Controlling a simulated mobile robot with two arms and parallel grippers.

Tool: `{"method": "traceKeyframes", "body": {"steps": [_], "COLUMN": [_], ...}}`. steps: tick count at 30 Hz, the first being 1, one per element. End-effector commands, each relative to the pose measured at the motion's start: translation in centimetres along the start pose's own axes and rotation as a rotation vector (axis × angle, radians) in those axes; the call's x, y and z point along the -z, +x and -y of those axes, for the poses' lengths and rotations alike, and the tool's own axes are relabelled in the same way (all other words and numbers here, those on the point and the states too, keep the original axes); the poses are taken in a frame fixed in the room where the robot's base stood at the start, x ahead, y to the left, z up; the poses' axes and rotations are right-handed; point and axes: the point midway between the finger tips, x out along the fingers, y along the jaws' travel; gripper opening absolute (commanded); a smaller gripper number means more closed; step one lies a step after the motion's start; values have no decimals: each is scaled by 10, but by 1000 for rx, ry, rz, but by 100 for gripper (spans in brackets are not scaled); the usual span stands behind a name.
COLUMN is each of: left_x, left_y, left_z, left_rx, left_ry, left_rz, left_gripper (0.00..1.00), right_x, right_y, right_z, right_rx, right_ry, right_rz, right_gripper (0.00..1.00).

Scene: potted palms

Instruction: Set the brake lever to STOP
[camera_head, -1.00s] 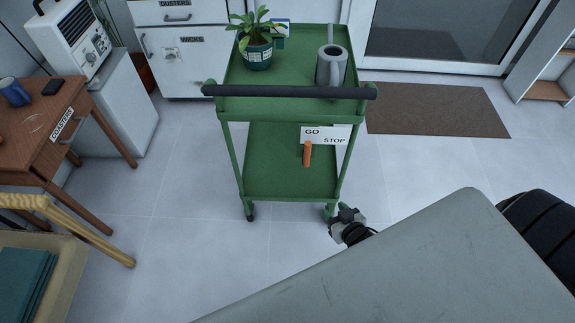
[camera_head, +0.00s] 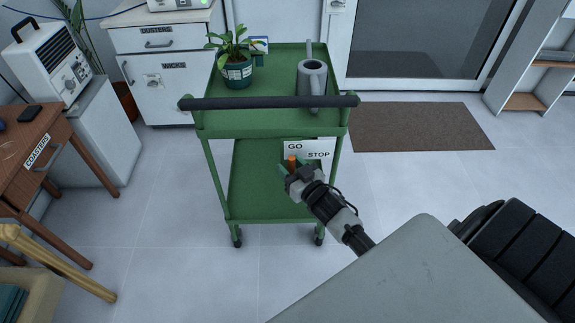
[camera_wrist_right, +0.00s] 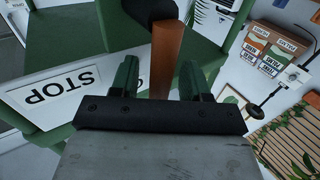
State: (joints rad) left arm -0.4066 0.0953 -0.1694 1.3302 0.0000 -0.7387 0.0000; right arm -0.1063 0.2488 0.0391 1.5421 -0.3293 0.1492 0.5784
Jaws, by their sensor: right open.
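The orange brake lever (camera_head: 292,162) hangs under the top tray of the green trolley (camera_head: 261,208), in front of a white plate (camera_head: 322,145) marked GO at left and STOP at right. The lever's top end is below GO. My right gripper (camera_head: 295,166) is at the lever and covers its lower part in the head view. In the right wrist view the orange lever (camera_wrist_right: 166,62) stands between the two green fingers of my open right gripper (camera_wrist_right: 160,80). I see a gap on each side of it. My left gripper is not in view.
A potted plant (camera_head: 236,70) and a grey watering can (camera_head: 312,82) stand on the trolley's top tray. The trolley's dark handle bar (camera_head: 268,102) runs above the lever. A wooden desk (camera_head: 40,150) stands at left.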

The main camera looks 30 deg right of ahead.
Motion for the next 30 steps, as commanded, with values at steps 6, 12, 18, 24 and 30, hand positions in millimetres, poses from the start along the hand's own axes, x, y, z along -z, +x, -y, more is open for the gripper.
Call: {"method": "traceKeyframes", "body": {"steps": [6,12,18,24,30], "left_x": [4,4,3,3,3], "left_y": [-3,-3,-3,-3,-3], "left_z": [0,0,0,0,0], "left_rx": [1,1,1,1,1], "left_ry": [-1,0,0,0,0], "left_rz": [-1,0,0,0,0], "left_gripper": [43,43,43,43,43], "right_x": [0,0,0,0,0], "right_y": [12,13,12,12,12], "right_z": [0,0,0,0,0], "right_rx": [0,0,0,0,0], "right_ry": [-2,-1,-1,-1,2], "right_rz": [1,1,1,1,-1], "right_gripper": [46,46,20,0,0]}}
